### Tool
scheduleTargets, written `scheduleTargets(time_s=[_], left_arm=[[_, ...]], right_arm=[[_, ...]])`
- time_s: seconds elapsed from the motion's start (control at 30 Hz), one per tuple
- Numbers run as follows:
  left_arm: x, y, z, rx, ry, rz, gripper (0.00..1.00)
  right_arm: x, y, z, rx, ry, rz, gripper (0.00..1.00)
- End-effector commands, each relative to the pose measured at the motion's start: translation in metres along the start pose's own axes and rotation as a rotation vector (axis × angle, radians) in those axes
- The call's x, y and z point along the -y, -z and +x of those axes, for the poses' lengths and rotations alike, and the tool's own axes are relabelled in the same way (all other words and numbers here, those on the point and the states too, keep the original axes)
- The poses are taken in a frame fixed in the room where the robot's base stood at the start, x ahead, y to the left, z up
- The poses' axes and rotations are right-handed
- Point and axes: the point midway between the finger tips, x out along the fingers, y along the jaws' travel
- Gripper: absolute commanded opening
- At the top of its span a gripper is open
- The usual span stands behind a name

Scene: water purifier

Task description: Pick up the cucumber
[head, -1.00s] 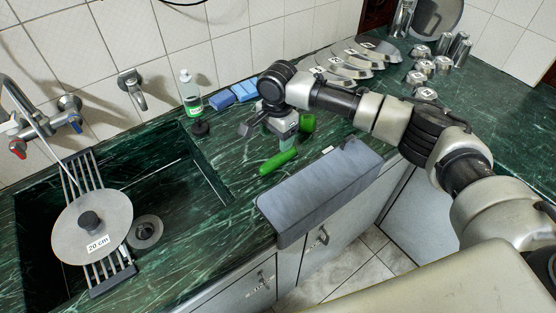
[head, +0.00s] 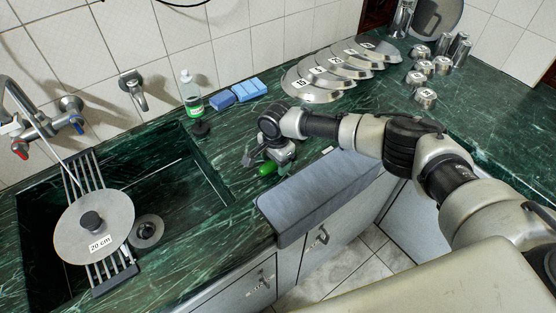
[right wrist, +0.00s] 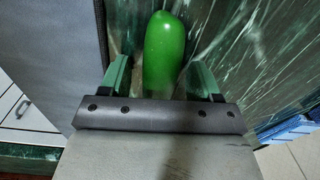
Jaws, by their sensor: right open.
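The green cucumber (head: 266,169) lies on the dark green marble counter just behind the grey cloth. In the head view, my right gripper (head: 268,156) is directly over it and hides much of it. In the right wrist view, the cucumber (right wrist: 164,50) lies lengthwise between the two green fingers of the open right gripper (right wrist: 160,78). A gap shows on both sides, so the fingers are not closed on it. My left gripper is not in view.
A grey cloth (head: 320,195) drapes over the counter's front edge. To the left is the sink with a rack (head: 118,255) and a 20 cm lid (head: 90,222). A soap bottle (head: 190,95), blue sponges (head: 248,88) and several numbered lids (head: 310,94) stand at the back.

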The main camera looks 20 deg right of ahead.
Motion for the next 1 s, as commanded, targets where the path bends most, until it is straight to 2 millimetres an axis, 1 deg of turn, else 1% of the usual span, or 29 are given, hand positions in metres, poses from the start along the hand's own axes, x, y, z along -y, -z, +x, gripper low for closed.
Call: scheduleTargets(time_s=[0.07,0.1,0.27,0.4,0.47,0.77,0.87,0.97,1.0], left_arm=[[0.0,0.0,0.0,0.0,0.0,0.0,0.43],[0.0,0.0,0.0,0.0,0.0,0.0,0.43],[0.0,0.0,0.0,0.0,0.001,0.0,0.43],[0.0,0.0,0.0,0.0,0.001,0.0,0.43],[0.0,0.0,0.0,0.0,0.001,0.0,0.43],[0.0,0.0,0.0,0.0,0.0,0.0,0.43],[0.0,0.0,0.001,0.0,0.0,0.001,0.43],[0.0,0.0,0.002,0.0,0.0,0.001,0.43],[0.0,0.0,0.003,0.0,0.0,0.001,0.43]], right_arm=[[0.0,0.0,0.0,0.0,0.0,0.0,0.63],[0.0,0.0,0.0,0.0,0.0,0.0,0.61],[0.0,0.0,0.0,0.001,0.0,0.0,0.37],[0.0,0.0,0.0,0.0,0.0,0.0,0.15],[0.0,0.0,0.0,0.001,0.0,0.0,0.07],[0.0,0.0,-0.003,0.001,0.001,0.0,0.07],[0.001,0.0,-0.009,0.002,0.001,0.0,0.07],[0.001,0.0,-0.022,0.002,0.003,0.0,0.07],[0.002,0.0,-0.029,0.003,0.004,0.0,0.07]])
